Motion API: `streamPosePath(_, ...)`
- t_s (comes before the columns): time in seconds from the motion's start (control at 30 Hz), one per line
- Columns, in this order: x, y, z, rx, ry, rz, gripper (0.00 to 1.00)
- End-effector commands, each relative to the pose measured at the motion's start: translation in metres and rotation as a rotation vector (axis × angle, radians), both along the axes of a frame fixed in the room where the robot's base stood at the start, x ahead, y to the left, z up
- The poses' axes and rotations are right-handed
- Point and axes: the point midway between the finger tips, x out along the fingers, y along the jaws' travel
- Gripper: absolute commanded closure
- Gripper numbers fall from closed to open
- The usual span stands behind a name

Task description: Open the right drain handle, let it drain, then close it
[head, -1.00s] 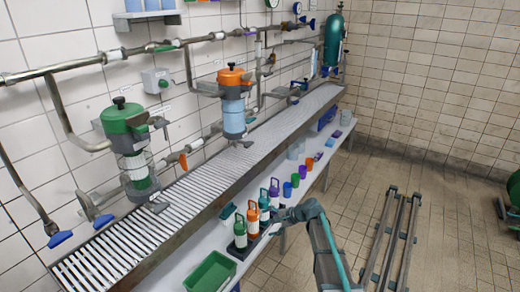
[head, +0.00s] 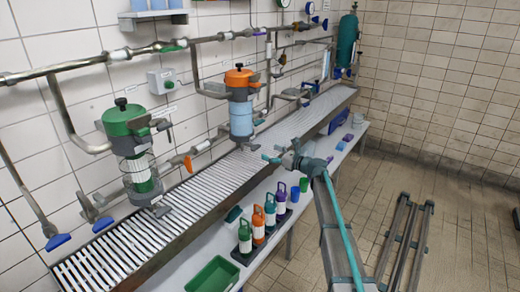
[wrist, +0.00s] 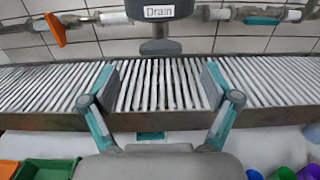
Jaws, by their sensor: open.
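The right filter housing with an orange cap (head: 239,77) and a light-blue bowl (head: 241,118) hangs on the wall. In the wrist view, a label reading "Drain" (wrist: 159,12) is on its dark grey lower part. A dark grey drain handle (wrist: 160,47) sits below that label, just above the slatted grating. My gripper (head: 273,153) is open and empty, over the grating's front edge and to the right of this housing. In the wrist view, my gripper (wrist: 158,85) has its teal-edged fingers spread either side of the handle's line, short of it and not touching.
The left housing with a green cap (head: 124,117) hangs further left. An orange valve lever (wrist: 55,29) is at the upper left of the wrist view. Several bottles (head: 258,226) and a green tray (head: 212,275) stand on the lower shelf. The slatted grating (head: 110,252) is clear.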

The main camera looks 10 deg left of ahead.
Motion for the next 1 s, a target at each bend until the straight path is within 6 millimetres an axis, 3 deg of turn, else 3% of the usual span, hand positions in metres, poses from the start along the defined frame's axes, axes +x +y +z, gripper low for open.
streamPosePath(0.33, 0.027, 0.044, 0.000, -0.001, 0.000, 0.000, 0.12)
streamPosePath(0.77, 0.030, 0.053, 0.000, -0.002, -0.001, -0.001, 0.12)
streamPosePath(1.0, 0.030, 0.052, 0.000, -0.002, -0.001, -0.001, 0.49)
